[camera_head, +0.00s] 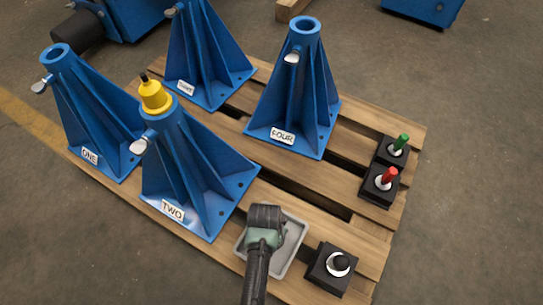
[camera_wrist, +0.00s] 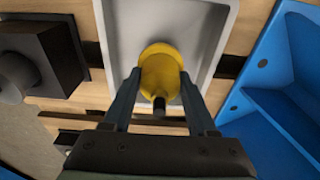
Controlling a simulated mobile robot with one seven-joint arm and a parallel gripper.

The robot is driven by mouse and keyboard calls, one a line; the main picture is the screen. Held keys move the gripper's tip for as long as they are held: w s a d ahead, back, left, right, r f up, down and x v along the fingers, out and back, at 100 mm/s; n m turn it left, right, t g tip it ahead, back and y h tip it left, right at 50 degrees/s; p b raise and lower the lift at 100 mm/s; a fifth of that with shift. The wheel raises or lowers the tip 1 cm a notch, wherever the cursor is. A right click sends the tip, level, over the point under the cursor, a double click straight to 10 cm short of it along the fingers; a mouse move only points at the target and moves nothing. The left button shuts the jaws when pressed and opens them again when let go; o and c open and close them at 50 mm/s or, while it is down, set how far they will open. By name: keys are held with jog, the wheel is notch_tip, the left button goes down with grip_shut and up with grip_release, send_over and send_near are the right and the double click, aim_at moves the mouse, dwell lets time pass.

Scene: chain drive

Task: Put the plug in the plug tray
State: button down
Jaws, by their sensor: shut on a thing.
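A yellow plug (camera_wrist: 160,72) with a dark stem shows between my fingers in the wrist view. My gripper (camera_wrist: 160,84) is shut on it. The plug is over the grey plug tray (camera_wrist: 118,22), within its rim; I cannot tell whether it touches the tray floor. In the head view my gripper (camera_head: 264,222) is above the tray (camera_head: 297,240) and hides the held plug. Another yellow plug-like piece (camera_head: 156,98) with a black tip sits on top of the blue stand TWO (camera_head: 190,180).
Blue stands ONE (camera_head: 95,120), THREE (camera_head: 205,60) and FOUR (camera_head: 297,100) stand on the wooden pallet (camera_head: 370,235). Blocks with red (camera_head: 388,178) and green (camera_head: 400,143) pegs stand farther back.

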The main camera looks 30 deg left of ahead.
jog(key=shift+f, duration=0.3)
jog(key=shift+f, duration=0.15)
jog(key=shift+c, duration=1)
grip_release()
jog(key=r+p, duration=0.2)
jog(key=r, duration=0.2)
jog(key=s+r+p, duration=0.1)
jog(key=r+p, duration=0.2)
jog(key=r, duration=0.1)
jog(key=r+p, duration=0.2)
jog(key=r, duration=0.2)
jog(key=shift+s+r+p, duration=0.2)
jog(key=shift+p, duration=0.15)
